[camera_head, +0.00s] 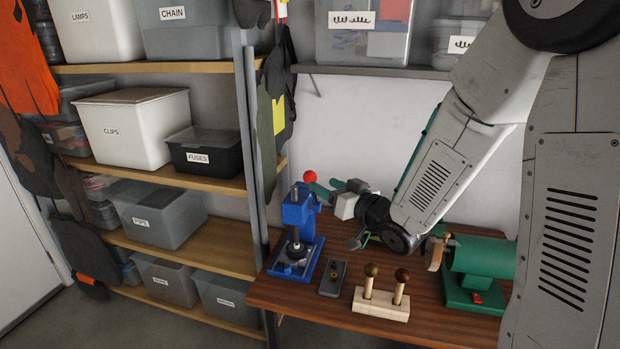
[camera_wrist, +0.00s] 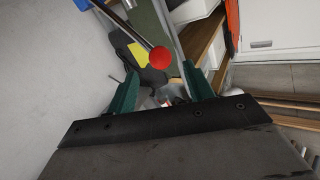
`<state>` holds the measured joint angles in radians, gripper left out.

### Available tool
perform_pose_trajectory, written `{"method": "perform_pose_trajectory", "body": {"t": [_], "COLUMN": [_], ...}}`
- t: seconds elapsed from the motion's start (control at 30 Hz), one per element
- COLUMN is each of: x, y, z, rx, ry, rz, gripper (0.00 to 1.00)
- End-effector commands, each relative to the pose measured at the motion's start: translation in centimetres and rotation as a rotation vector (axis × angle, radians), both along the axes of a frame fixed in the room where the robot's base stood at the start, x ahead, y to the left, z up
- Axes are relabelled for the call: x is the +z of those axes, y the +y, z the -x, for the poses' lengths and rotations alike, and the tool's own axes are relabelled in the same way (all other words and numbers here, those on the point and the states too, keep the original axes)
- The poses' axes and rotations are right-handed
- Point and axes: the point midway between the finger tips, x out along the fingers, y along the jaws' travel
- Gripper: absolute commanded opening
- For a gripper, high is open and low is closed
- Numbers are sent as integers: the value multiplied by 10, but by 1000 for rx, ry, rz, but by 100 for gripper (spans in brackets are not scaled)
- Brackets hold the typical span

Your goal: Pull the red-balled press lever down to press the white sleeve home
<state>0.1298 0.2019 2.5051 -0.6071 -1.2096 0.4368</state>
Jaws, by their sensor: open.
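The blue press (camera_head: 298,212) stands upright at the left end of the bench. Its lever's red ball (camera_head: 310,176) is at the top right of the press, up in the air. In the wrist view the red ball (camera_wrist: 160,59) sits on a thin metal rod coming from the upper left. My gripper (camera_head: 321,183) is open, its green fingers just right of the ball. In the wrist view my gripper (camera_wrist: 162,68) has a finger on either side of the ball's line; I cannot tell whether they touch it.
A small dark grey block (camera_head: 333,278) lies right of the press. A pale wooden stand (camera_head: 381,304) holds two round-topped pegs. A green machine (camera_head: 480,262) stands at the right. Shelves with bins (camera_head: 136,128) stand to the left. The bench front (camera_head: 300,296) has bare wood.

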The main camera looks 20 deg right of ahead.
Motion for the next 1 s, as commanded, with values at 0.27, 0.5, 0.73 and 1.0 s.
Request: {"method": "perform_pose_trajectory", "body": {"t": [0.27, 0.5, 0.73, 1.0], "x": [-1, 0, 0, -1], "y": [20, 28, 29, 29], "z": [-41, -61, -62, -62], "rx": [1, 0, -2, -1], "ry": [1, 1, 2, 3], "rz": [2, 3, 2, 2], "gripper": [52, 52, 52, 0]}}
